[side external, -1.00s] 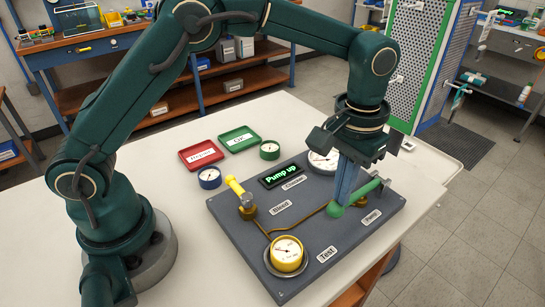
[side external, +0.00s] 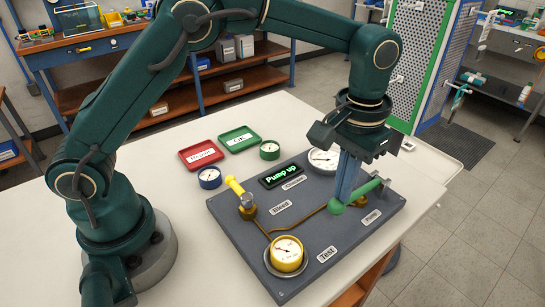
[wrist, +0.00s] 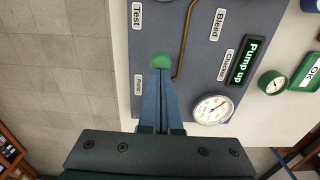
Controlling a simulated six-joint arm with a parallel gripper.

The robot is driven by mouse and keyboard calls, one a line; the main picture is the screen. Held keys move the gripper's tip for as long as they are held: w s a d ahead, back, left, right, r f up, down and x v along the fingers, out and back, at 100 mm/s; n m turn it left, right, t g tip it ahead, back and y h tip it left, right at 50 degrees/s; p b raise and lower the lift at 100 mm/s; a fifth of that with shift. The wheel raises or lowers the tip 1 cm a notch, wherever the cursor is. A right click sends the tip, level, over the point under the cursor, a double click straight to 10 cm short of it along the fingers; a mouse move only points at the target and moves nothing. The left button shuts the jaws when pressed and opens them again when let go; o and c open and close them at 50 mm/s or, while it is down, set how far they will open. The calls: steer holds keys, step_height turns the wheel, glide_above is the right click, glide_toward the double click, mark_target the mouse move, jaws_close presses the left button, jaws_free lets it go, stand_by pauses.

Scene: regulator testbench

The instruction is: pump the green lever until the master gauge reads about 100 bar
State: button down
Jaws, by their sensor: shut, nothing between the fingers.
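The green lever (side external: 366,194) lies low over the right side of the grey test panel (side external: 240,240), with its round knob toward the panel's middle. My gripper (side external: 341,202) points down with its blue fingers together and empty. Its tips are at the knob; I cannot tell whether they touch it. In the wrist view the green knob (wrist: 160,61) shows just beyond the fingertips (wrist: 160,72). The large white-faced gauge (wrist: 213,108) stands beside the lever. It is partly hidden by my gripper in the side view (side external: 322,158). Its reading is too small to tell.
A yellow gauge (side external: 287,253) sits at the Test spot. A yellow-handled valve (side external: 236,188) is at the panel's left. The display (side external: 283,176) reads "Pump up". Red (side external: 202,154) and green (side external: 239,139) trays and two loose gauges, blue (side external: 209,178) and green (side external: 269,150), lie behind.

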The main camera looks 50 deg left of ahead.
steer(key=shift+r, duration=2.1)
step_height(320, 180, up, 6)
steer(key=s+a+r+n+t, duration=0.2)
steer(key=s+a+r+t, duration=0.1)
steer(key=s+a+r, duration=0.55)
steer(key=s+a+f+m+t, duration=0.2)
steer(key=s+f, duration=0.5)
steer(key=f, duration=0.4)
steer(key=shift+s+a+f+t, duration=0.15)
steer(key=shift+s+a+t, duration=0.15)
steer(key=shift+a, duration=0.45)
